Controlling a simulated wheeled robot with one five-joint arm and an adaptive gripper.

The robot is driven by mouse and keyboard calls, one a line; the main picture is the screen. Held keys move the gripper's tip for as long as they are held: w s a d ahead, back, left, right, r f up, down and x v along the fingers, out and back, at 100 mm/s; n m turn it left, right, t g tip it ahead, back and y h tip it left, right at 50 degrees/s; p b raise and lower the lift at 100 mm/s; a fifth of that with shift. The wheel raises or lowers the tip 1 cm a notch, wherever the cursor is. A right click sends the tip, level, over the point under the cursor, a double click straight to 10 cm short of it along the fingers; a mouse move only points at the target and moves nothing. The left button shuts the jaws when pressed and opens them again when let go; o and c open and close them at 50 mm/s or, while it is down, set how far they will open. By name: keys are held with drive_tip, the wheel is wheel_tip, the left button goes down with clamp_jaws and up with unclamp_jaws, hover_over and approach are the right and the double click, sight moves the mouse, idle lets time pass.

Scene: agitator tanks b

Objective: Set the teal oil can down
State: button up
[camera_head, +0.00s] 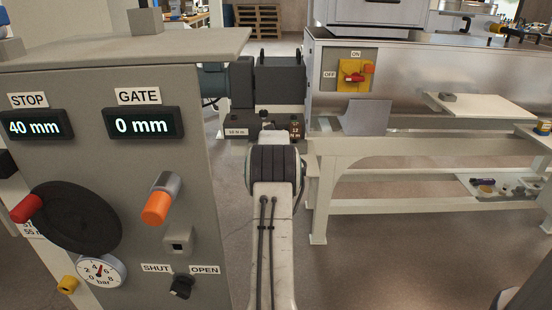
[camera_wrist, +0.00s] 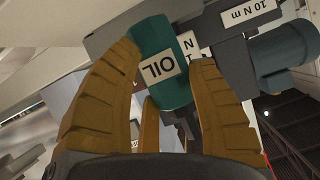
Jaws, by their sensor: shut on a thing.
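The teal oil can (camera_wrist: 153,35) shows in the wrist view at the top middle, with a white label reading OIL. My gripper (camera_wrist: 172,58) has its brown ribbed fingers on either side of the can, shut on it. The can appears tilted in this view, and its lower part is partly hidden by the fingers. In the head view my arm reaches forward at the middle, and I cannot make out the can or the fingers behind it.
A grey cabinet (camera_head: 130,80) with displays, a black handwheel (camera_head: 75,220) and knobs stands close on the left. A dark motor-like unit (camera_head: 280,80) lies ahead. A small shelf (camera_head: 490,108) juts from the bench.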

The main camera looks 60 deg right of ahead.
drive_tip(key=shift+f+b, duration=0.7)
drive_tip(key=shift+f, duration=1.8)
drive_tip(key=shift+f, duration=0.1)
drive_tip(key=o, duration=0.9)
drive_tip(key=shift+p+v, duration=0.5)
drive_tip(key=shift+v, duration=5.55)
drive_tip(key=shift+s, duration=0.1)
